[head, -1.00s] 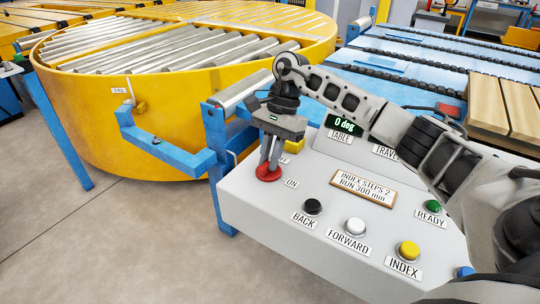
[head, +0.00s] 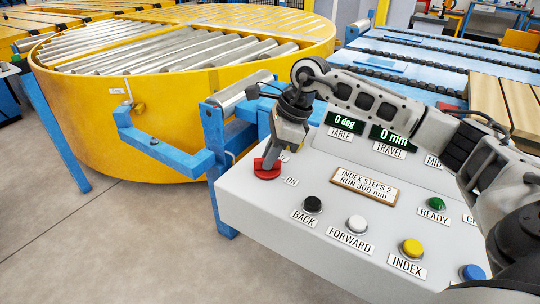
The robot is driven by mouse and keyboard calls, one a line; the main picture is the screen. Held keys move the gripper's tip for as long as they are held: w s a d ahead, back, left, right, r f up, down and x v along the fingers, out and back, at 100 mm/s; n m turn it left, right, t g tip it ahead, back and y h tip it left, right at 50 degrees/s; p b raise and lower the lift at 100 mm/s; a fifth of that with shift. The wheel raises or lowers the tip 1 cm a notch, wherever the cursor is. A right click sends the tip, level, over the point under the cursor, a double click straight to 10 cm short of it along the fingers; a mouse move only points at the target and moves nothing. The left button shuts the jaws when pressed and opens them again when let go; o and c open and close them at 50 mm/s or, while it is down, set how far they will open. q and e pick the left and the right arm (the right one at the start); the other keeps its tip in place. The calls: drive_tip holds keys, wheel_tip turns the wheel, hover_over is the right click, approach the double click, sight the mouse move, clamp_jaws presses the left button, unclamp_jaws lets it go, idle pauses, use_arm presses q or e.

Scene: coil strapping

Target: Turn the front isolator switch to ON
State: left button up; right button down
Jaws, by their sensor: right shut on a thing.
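The front isolator switch (head: 266,173) is a red rotary knob on a yellow base at the left end of the grey control panel (head: 300,235). An ON label (head: 291,181) sits just right of it; another label behind it is mostly hidden by my gripper. My right gripper (head: 270,162) points down over the knob, its fingers shut on it and turned edge-on to the camera. The yellow base is hidden now behind the gripper. My left gripper is out of view.
The panel carries a black BACK button (head: 313,204), a white FORWARD button (head: 356,224), a yellow INDEX button (head: 412,248) and a green READY lamp (head: 436,203). Displays read 0 deg (head: 345,120) and 0 mm (head: 393,138). A yellow roller turntable (head: 90,130) stands behind left.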

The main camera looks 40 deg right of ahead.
drive_tip(key=m+t+h+b, duration=0.1)
drive_tip(key=m, duration=0.3)
drive_tip(key=shift+s, duration=0.1)
drive_tip(key=shift+a+m+t+h+b, duration=0.15)
drive_tip(key=shift+m+t+h+b, duration=0.25)
drive_tip(key=shift+m, duration=1.1)
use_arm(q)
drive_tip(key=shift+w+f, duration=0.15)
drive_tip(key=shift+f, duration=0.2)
use_arm(e)
drive_tip(key=shift+m, duration=0.4)
drive_tip(key=c, duration=1.4)
unclamp_jaws()
drive_tip(key=shift+c, duration=0.2)
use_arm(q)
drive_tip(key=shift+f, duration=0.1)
use_arm(e)
drive_tip(key=shift+h, duration=0.3)
